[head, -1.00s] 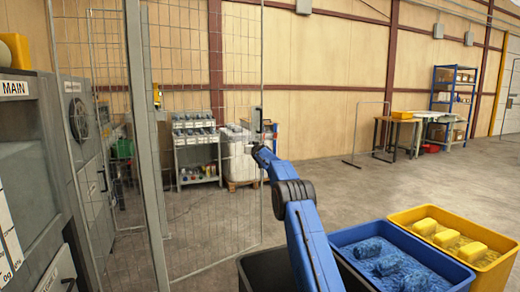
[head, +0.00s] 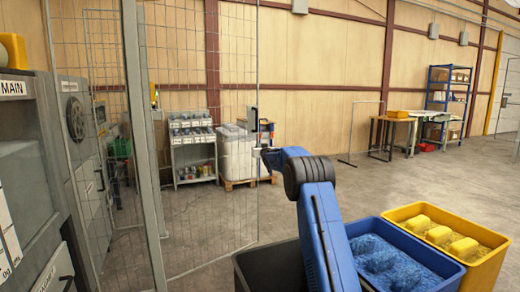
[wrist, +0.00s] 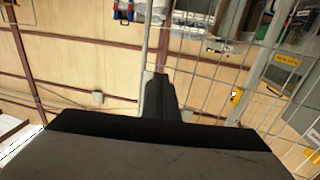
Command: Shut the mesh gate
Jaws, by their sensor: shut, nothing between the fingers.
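The mesh gate (head: 205,150) is a tall wire panel standing open, its far edge swung out to the right of a grey post (head: 143,150). A dark handle (head: 254,112) is on its free edge. My gripper (head: 262,149) is beside that free edge, below the handle; the head view does not show whether they touch. In the wrist view my gripper (wrist: 160,82) is shut and empty, with the gate's edge bar (wrist: 147,45) close by its tip and the gate's wire mesh (wrist: 212,75) to the right.
A black bin (head: 270,268), a blue bin (head: 445,272) and a yellow bin (head: 496,262) stand at lower right. A grey machine cabinet (head: 30,130) is at left. A shelf rack (head: 193,150) and white containers (head: 238,155) are behind the gate. Floor to the right is open.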

